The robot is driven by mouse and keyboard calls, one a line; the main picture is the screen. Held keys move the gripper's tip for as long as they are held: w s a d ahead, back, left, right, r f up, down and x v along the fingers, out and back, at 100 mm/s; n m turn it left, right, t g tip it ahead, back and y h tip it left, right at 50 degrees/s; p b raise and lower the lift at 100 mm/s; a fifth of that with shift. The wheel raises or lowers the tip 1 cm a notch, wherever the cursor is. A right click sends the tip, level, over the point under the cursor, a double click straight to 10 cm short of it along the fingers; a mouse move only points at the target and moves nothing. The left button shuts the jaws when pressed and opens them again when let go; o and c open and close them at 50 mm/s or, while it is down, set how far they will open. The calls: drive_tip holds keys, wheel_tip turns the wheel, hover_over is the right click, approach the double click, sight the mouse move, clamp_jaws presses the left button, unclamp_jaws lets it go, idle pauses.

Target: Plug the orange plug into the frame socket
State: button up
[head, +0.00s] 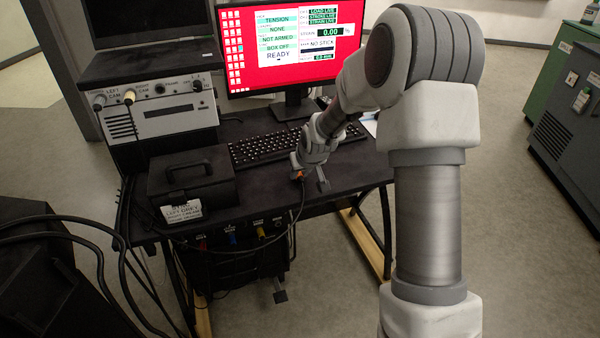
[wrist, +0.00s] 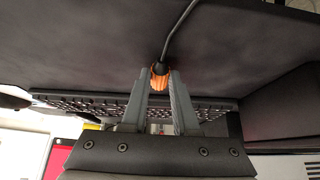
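The orange plug (head: 299,175) is at the tip of my gripper (head: 302,168), just above the desk's front edge area, right of the black box. In the wrist view the orange plug (wrist: 160,77) sits between the fingertips of my gripper (wrist: 161,74), which close on its two sides. Its dark cable (head: 300,205) hangs down past the desk edge. A dark unit (head: 235,265) below the desk front has a row of connectors with red, blue and yellow parts.
A black lidded box (head: 192,183) with a paper label stands on the desk (head: 262,187) left of my gripper. A keyboard (head: 262,147) and a red-screened monitor (head: 290,45) are behind. Black cables (head: 75,225) loop at left.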

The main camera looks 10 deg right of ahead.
sight(300, 175)
clamp_jaws()
drive_tip(key=shift+r+p, duration=1.65)
drive_tip(key=shift+r, duration=0.85)
